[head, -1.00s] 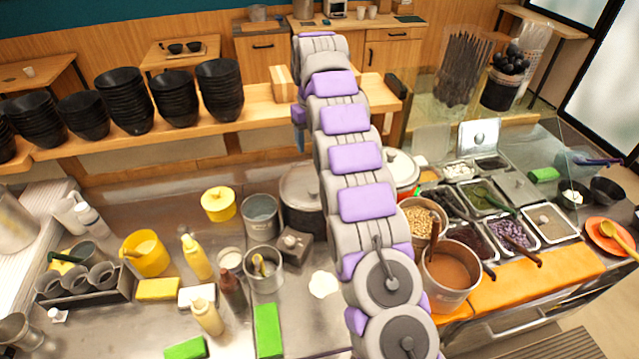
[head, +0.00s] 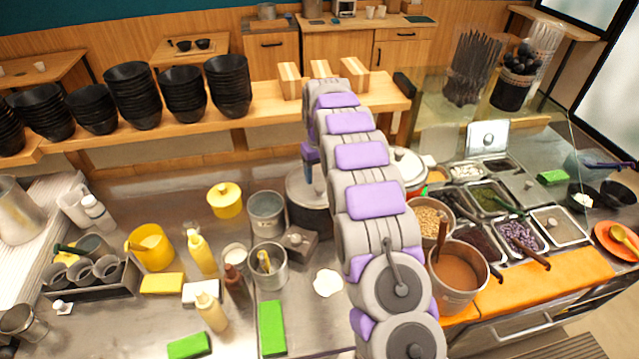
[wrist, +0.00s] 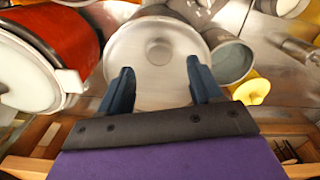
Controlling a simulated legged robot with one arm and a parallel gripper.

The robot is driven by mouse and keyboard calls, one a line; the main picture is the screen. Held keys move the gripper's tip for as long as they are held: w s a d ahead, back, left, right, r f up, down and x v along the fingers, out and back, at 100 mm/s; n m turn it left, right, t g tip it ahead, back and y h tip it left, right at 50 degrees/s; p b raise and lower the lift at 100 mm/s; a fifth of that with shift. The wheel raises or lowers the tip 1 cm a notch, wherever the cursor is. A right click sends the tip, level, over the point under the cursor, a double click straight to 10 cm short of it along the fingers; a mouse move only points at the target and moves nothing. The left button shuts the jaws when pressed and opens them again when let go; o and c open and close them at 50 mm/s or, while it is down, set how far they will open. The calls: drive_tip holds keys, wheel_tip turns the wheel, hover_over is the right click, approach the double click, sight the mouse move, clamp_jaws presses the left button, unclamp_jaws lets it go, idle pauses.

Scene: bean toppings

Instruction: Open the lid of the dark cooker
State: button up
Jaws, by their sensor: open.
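The dark cooker (head: 306,208) stands on the steel counter, partly hidden behind my arm in the head view. In the wrist view its round grey lid (wrist: 135,62) lies shut in front of my gripper (wrist: 162,84), with a knob (wrist: 159,50) at its centre. My gripper is open and empty. Its two dark blue fingers overlap the near part of the lid in the picture, and the knob lies beyond the tips, between their lines. I cannot tell whether they touch the lid. In the head view my gripper is mostly hidden by my arm.
A red cooker with a white lid (wrist: 22,75) stands close on the left in the wrist view. A grey metal pot (wrist: 232,62) and a yellow pot (wrist: 252,90) are on the right. A wooden shelf with stacked black bowls (head: 135,95) runs behind the counter.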

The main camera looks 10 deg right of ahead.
sight(320, 186)
drive_tip(key=shift+f, duration=2.25)
clamp_jaws()
